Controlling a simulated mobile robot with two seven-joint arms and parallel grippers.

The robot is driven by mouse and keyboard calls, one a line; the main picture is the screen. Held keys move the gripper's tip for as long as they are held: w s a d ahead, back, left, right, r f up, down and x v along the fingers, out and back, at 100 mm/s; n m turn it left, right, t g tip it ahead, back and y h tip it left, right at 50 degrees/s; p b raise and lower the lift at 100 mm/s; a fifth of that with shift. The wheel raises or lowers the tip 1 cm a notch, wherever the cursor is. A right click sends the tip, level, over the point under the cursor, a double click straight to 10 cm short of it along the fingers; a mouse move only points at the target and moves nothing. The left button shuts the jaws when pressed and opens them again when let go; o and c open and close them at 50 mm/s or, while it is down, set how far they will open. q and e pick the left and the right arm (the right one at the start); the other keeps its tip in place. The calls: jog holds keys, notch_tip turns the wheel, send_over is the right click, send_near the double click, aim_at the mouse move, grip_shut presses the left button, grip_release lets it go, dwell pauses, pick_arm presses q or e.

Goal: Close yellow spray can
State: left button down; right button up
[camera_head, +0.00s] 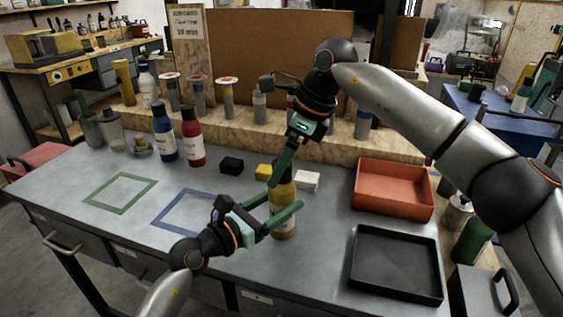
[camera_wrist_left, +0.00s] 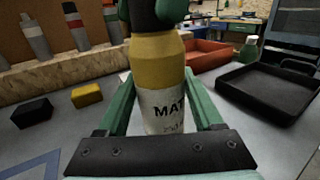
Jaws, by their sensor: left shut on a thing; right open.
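The yellow spray can (camera_head: 284,213) stands upright on the grey table, with a white label on its lower part. It also shows in the left wrist view (camera_wrist_left: 157,68). My left gripper (camera_head: 285,200) is shut on the can's body, one green finger on each side. My right gripper (camera_head: 281,172) reaches down from above to the can's top, and its fingers are open. In the left wrist view, a black piece (camera_wrist_left: 157,16) sits at the can's top between the green fingers of my right gripper. The fingers partly hide it, and I cannot tell how firmly it is seated.
Small black (camera_head: 232,165), yellow (camera_head: 264,171) and white (camera_head: 307,180) blocks lie behind the can. A red tray (camera_head: 394,212) and a black tray (camera_head: 396,289) are at right. A blue bottle (camera_head: 164,140) and red bottle (camera_head: 192,145) stand at left. Green and blue frames mark the table.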

jog(key=shift+r, duration=0.1)
jog(key=v, duration=1.2)
pick_arm(q)
grip_release()
jog(key=v, duration=1.2)
jog(key=shift+s+a, duration=0.15)
jog(key=shift+s, duration=0.1)
pick_arm(e)
jog(key=shift+f, duration=0.25)
